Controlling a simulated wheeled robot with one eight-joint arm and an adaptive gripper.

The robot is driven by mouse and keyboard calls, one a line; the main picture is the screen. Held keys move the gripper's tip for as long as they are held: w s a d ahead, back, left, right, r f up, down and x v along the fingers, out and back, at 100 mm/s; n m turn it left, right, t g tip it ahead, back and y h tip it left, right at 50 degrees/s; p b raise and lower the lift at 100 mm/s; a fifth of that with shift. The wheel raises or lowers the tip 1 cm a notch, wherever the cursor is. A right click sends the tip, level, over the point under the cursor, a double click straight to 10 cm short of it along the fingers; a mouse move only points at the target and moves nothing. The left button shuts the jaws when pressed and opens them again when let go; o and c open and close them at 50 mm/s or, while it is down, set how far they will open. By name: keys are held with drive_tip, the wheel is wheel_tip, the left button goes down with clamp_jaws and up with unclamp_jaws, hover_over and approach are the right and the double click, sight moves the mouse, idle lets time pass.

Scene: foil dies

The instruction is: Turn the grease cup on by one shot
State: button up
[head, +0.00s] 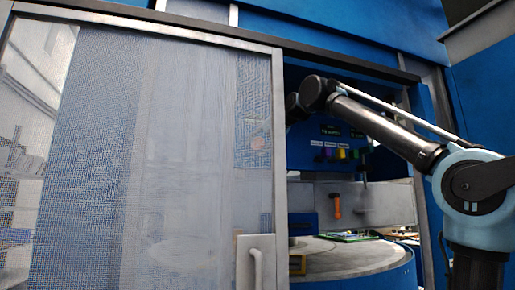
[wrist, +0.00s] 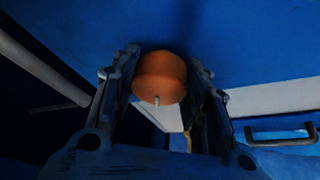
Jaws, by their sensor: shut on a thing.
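An orange-brown round cup (wrist: 160,72), which looks like the grease cup, sits between the two fingers of my gripper (wrist: 160,88) in the wrist view. The fingers are shut on it, one on each side. A small pale pin shows at the lower front of the cup. What the cup is mounted on is hidden behind it. In the head view my arm reaches through the opening to the right of the mesh door, and my gripper is hidden there behind the door's edge and mesh.
The mesh sliding door (head: 150,150) with a pale handle (head: 256,268) covers the left. Inside the opening are a round table (head: 345,262), an orange-handled tool (head: 337,206) and coloured controls (head: 335,155). In the wrist view a dark handle (wrist: 280,140) is at right.

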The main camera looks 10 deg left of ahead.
drive_tip(key=shift+m+y, duration=0.9)
drive_tip(key=shift+m, duration=0.6)
drive_tip(key=shift+f, duration=0.1)
drive_tip(key=o, duration=1)
drive_tip(key=shift+d, duration=0.15)
drive_tip(key=shift+o, duration=0.2)
